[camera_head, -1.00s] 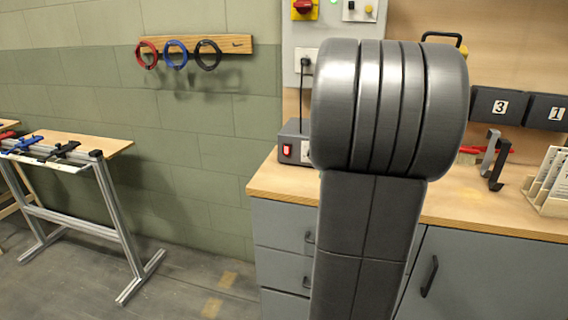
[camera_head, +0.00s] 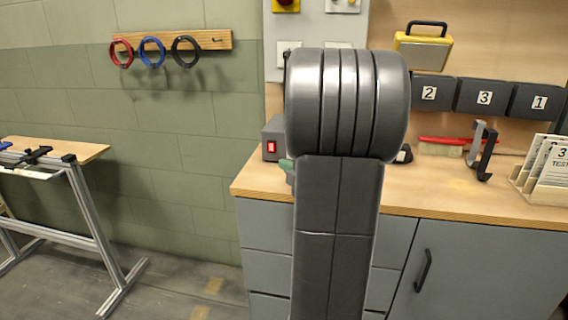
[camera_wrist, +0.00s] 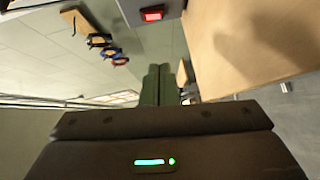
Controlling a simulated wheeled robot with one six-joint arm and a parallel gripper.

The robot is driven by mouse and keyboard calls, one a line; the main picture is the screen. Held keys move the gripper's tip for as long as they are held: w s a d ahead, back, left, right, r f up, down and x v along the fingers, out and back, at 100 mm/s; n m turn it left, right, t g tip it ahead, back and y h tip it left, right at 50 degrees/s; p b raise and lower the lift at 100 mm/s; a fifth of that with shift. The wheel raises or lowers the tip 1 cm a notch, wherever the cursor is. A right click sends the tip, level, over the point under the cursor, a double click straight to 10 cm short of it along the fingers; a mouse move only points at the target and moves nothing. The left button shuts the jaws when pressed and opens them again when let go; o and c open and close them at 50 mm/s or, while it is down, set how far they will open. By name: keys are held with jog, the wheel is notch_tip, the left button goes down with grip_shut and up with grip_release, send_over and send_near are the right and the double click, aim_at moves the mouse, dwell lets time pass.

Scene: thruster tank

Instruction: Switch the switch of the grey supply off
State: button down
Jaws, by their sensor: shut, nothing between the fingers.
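The grey supply (camera_head: 274,130) stands at the left end of the wooden worktop, partly hidden behind my arm. Its red switch (camera_head: 270,147) shows bright on the front face. In the wrist view the supply (camera_wrist: 132,14) is at the top edge, cut off, with the red switch (camera_wrist: 152,15) glowing. My gripper (camera_wrist: 158,70) is shut and empty, its two green fingers side by side. The fingertips appear below the switch in that picture, apart from it. In the head view a green bit of my gripper (camera_head: 287,166) shows just right of and below the switch.
The worktop (camera_head: 440,190) holds a red brush (camera_head: 442,146), a dark bracket (camera_head: 483,150) and a card rack (camera_head: 548,172) at right. Numbered bins (camera_head: 484,97) and a yellow case (camera_head: 423,48) are behind. A clamp stand (camera_head: 90,215) is at left; floor between is clear.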

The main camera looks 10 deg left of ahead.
aim_at(269, 149)
jog(key=x, duration=0.7)
jog(key=shift+w+a, duration=0.15)
jog(key=shift+a, duration=0.15)
jog(key=w, duration=0.3)
jog(key=shift+w+f, duration=0.25)
jog(key=shift+w+a, duration=0.1)
jog(key=shift+w, duration=0.4)
jog(key=shift+f+b, duration=0.15)
jog(key=shift+b, duration=0.25)
jog(key=b, duration=0.3)
jog(key=shift+w+f+t, duration=0.2)
jog(key=shift+f+t, duration=0.1)
jog(key=shift+r+n+y, duration=0.2)
jog(key=shift+n+y, duration=0.1)
jog(key=shift+r, duration=0.2)
jog(key=shift+s+d+f, duration=0.1)
jog(key=shift+d, duration=0.15)
jog(key=p+v, duration=0.1)
jog(key=v, duration=1.2)
jog(key=shift+s+d, duration=0.1)
jog(key=shift+s, duration=0.15)
